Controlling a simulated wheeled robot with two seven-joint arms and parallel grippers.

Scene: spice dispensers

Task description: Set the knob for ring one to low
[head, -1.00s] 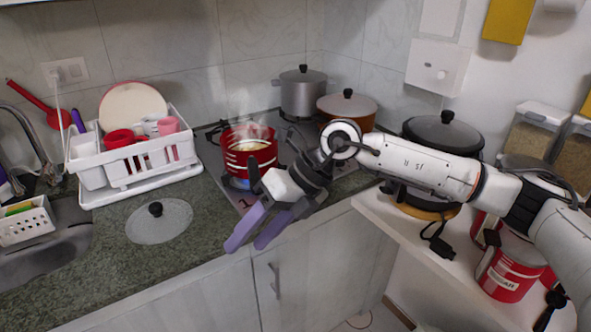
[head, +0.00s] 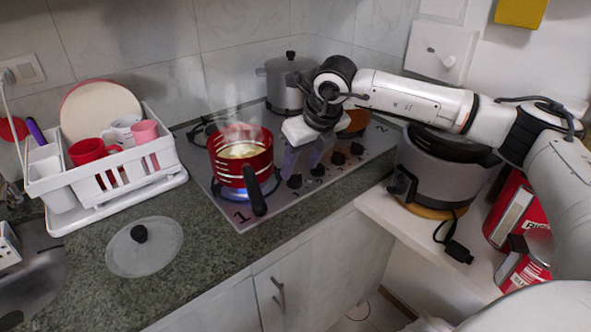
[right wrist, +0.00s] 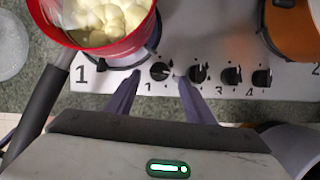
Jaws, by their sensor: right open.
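The stove (head: 228,213) has a row of dark knobs along its front edge. The knob for ring one (right wrist: 160,71) is the leftmost in the right wrist view, and it also shows in the head view (head: 294,181). My right gripper (right wrist: 158,76) is open, its purple fingers on either side of this knob; contact cannot be told. It also shows in the head view (head: 301,166). Ring one, marked by a large 1, has a blue flame (head: 232,207) under the red pot (head: 238,171). My left gripper is out of view.
The red pot steams, and its black handle (head: 256,192) points toward the front, left of my gripper. The other knobs (right wrist: 198,72) sit close to the right.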

